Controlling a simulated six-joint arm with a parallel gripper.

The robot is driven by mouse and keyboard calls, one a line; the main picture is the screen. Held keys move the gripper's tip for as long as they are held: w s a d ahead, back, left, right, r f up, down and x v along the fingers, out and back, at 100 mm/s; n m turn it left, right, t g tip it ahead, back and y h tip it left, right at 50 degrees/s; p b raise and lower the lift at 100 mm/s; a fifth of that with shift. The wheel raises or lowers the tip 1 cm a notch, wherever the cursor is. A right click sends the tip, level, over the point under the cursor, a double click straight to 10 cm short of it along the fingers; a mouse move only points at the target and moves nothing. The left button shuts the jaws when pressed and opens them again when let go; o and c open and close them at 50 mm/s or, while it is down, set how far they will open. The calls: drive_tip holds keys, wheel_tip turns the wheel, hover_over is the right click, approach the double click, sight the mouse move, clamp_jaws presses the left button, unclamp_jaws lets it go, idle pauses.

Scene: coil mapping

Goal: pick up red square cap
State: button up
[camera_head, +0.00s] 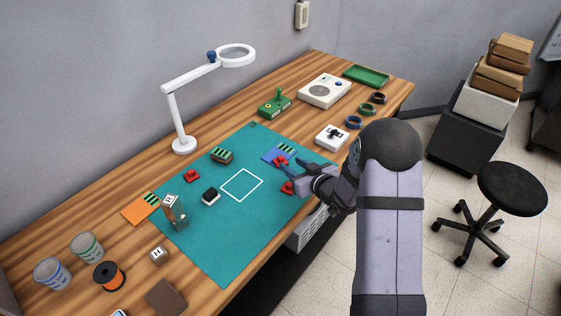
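Several red pieces lie on the teal mat (225,235). One red piece (192,175) with a raised top sits left of the white square outline. A second red piece (281,161) sits at the blue card (270,155). A third red piece (288,188) shows right beside my gripper, partly hidden by it. Which one is the square cap is too small to tell. My gripper (285,177) is low over the right part of the mat, pointing left. Its fingers look apart, with nothing visible held between them.
A black-and-white block (210,196) and a green-striped block (222,155) stand on the mat. A wooden post piece (171,208) stands near an orange card (139,209). A white magnifier lamp (183,145) rises behind. The white outlined square's inside is clear.

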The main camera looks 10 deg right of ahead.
sight(280, 157)
drive_tip(key=shift+p+x, duration=1.15)
drive_tip(key=shift+x, duration=2.3)
drive_tip(key=c, duration=0.7)
drive_tip(key=shift+c, duration=0.2)
drive_tip(key=shift+r, duration=0.15)
wheel_tip(280, 157, up, 10)
drive_tip(key=b, duration=0.1)
drive_tip(key=shift+b, duration=0.4)
